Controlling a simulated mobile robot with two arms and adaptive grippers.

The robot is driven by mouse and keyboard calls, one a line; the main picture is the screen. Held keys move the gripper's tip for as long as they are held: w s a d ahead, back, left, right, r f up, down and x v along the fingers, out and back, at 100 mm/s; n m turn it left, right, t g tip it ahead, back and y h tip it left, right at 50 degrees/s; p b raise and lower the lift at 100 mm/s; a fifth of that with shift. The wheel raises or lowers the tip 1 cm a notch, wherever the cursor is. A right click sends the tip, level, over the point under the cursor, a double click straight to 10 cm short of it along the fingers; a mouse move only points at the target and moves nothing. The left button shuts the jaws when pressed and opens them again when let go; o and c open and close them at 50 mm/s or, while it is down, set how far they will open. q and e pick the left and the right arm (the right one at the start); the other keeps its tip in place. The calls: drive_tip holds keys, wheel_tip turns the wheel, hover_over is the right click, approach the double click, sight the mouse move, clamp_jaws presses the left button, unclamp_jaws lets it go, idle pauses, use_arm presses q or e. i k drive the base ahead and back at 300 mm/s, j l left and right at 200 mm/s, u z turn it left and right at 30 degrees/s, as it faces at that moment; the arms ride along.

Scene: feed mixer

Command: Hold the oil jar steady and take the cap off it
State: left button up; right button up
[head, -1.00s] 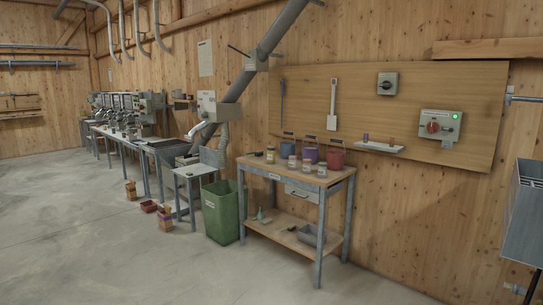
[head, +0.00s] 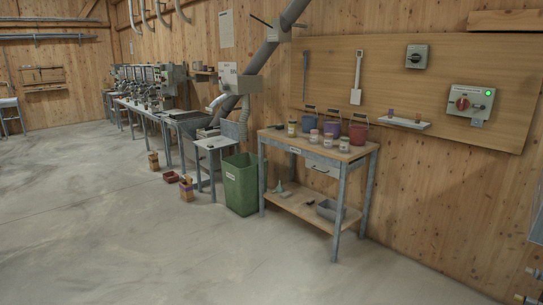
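Several small jars stand on the wooden top of a workbench (head: 270,134). One jar with a yellowish label (head: 291,129) stands apart at the left, towards the back. Three more jars stand in a row along the front: a left one (head: 314,136), a middle one (head: 328,140) and a right one (head: 344,143). They look closed, with pale lids, but the labels are too small to read, so I cannot tell which is the oil jar. Neither of my grippers is in view.
Three buckets, the right one red (head: 358,134), stand behind the jars. A green bin (head: 240,184) stands left of the workbench. A grey tray (head: 329,209) is on its lower shelf. The concrete floor (head: 130,250) in front is clear.

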sight(293, 128)
drive_tip(key=i, duration=2.15)
